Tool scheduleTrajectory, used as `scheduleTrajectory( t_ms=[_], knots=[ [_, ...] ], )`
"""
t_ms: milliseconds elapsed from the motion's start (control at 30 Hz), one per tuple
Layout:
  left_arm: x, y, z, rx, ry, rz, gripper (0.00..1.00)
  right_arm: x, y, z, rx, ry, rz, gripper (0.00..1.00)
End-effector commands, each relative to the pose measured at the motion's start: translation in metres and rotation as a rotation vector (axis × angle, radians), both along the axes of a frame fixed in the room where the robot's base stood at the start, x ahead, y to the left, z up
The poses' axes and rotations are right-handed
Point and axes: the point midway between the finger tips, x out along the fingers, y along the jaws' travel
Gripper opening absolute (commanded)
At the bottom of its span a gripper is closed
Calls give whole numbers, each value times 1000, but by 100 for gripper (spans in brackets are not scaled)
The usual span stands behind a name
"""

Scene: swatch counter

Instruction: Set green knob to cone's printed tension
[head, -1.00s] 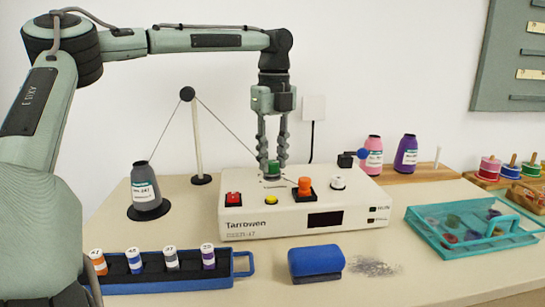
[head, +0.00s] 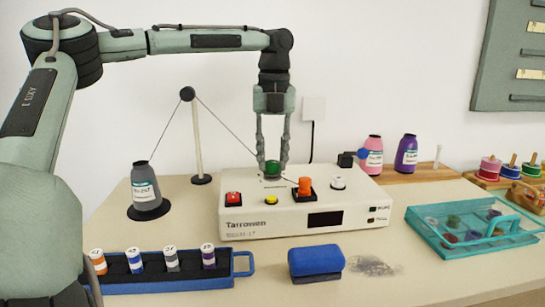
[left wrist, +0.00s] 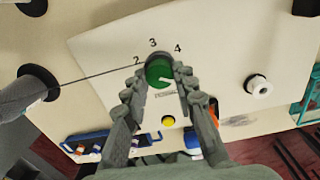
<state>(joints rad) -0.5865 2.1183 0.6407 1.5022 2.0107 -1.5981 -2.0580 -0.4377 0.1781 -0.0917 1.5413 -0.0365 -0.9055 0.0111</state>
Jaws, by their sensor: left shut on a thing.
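The green knob (head: 272,168) stands on top of the white Tarrowen machine (head: 250,222). My left gripper (head: 272,163) points straight down and is shut on the knob, one finger on each side. The left wrist view shows the round knob (left wrist: 159,71) between the fingers, with printed numbers 2, 3 and 4 around its upper side. A short white mark shows on the knob; which number it stands for is unclear. A grey cone (head: 144,188) with a white and teal label stands at the left; its print is too small to read. My right gripper is out of view.
A red button (head: 233,198), yellow button (head: 271,199), orange switch (head: 305,184) and white knob (head: 338,182) sit near the green knob. A thread runs from the cone over a post (head: 198,140). A blue spool rack (head: 180,283), blue block (head: 316,262) and teal tray (head: 440,240) lie in front.

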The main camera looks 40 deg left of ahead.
Motion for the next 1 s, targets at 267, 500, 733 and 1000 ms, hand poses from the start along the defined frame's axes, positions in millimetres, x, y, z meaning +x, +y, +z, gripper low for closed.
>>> scheduleTrajectory(
  t_ms=[267, 500, 733, 1000],
  knots=[
    [0, 0, 0, 0, 0, -2, 0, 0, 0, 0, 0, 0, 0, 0],
    [0, 0, 0, 0, 0, -1, 48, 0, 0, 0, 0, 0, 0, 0],
    [0, 0, 0, 0, 0, -1, 48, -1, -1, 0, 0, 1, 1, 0],
    [1, -1, 30, 2, -4, -1, 48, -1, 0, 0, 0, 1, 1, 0]
  ],
)
